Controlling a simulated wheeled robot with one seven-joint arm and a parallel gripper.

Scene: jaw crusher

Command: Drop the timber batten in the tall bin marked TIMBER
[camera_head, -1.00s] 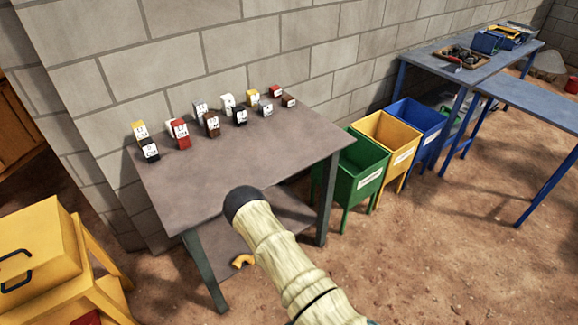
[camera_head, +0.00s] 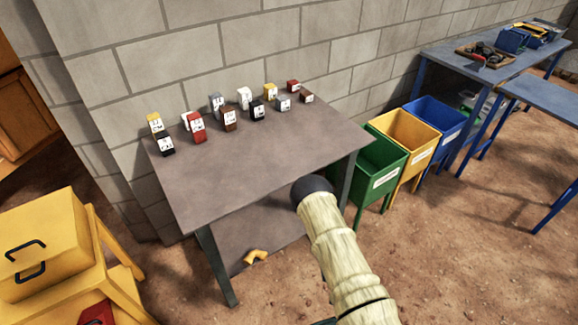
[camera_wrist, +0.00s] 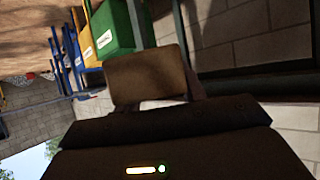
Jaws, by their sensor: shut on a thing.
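My gripper (camera_wrist: 155,104) shows in the wrist view as a dark body along the bottom, shut on a brown block that looks like the timber batten (camera_wrist: 148,78). Its fingers are mostly hidden. In the head view my arm covers part of the scene, and neither gripper nor batten can be seen. Green (camera_head: 378,160), yellow (camera_head: 408,135) and blue (camera_head: 440,120) bins stand in a row right of the table, with white labels too small to read. I cannot tell which is marked TIMBER. The green and yellow bins also show beyond the batten in the wrist view.
A grey table (camera_head: 250,170) holds several small labelled blocks and has a low shelf with a yellow piece (camera_head: 255,256). A yellow box (camera_head: 40,245) stands at the left. Blue benches (camera_head: 490,60) stand at the right. The dirt floor before the bins is clear.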

